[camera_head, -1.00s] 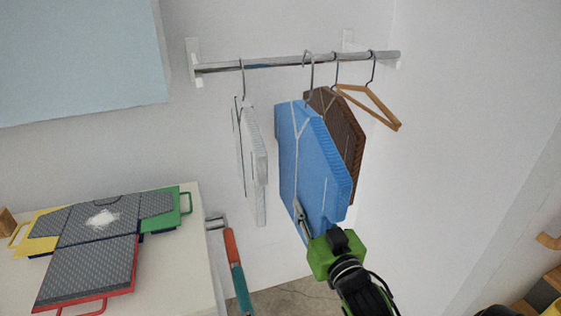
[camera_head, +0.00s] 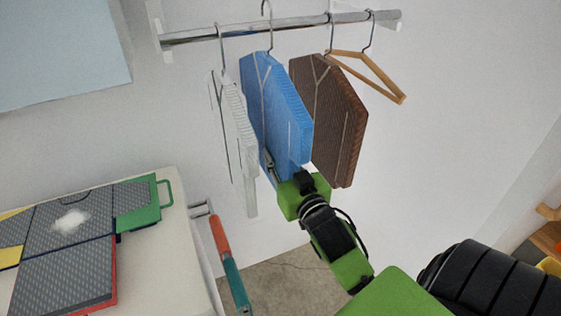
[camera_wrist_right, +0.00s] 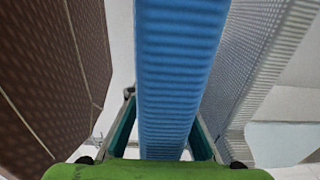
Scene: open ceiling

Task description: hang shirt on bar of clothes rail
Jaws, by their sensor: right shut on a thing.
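The blue shirt (camera_head: 277,105) hangs upright on a hanger between the white and brown shirts. Its hanger hook (camera_head: 267,12) reaches a little above the metal bar (camera_head: 300,24) of the clothes rail; I cannot tell whether it rests on the bar. My right gripper (camera_head: 271,168) is shut on the lower edge of the blue shirt. In the right wrist view the blue shirt (camera_wrist_right: 180,70) stands between the two fingers (camera_wrist_right: 162,140). My left gripper is not in view.
A white shirt (camera_head: 236,135) hangs close left of the blue one, a brown shirt (camera_head: 328,115) to its right. An empty wooden hanger (camera_head: 372,72) hangs at the right end. A white table (camera_head: 150,262) with a folding board (camera_head: 72,240) stands at lower left.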

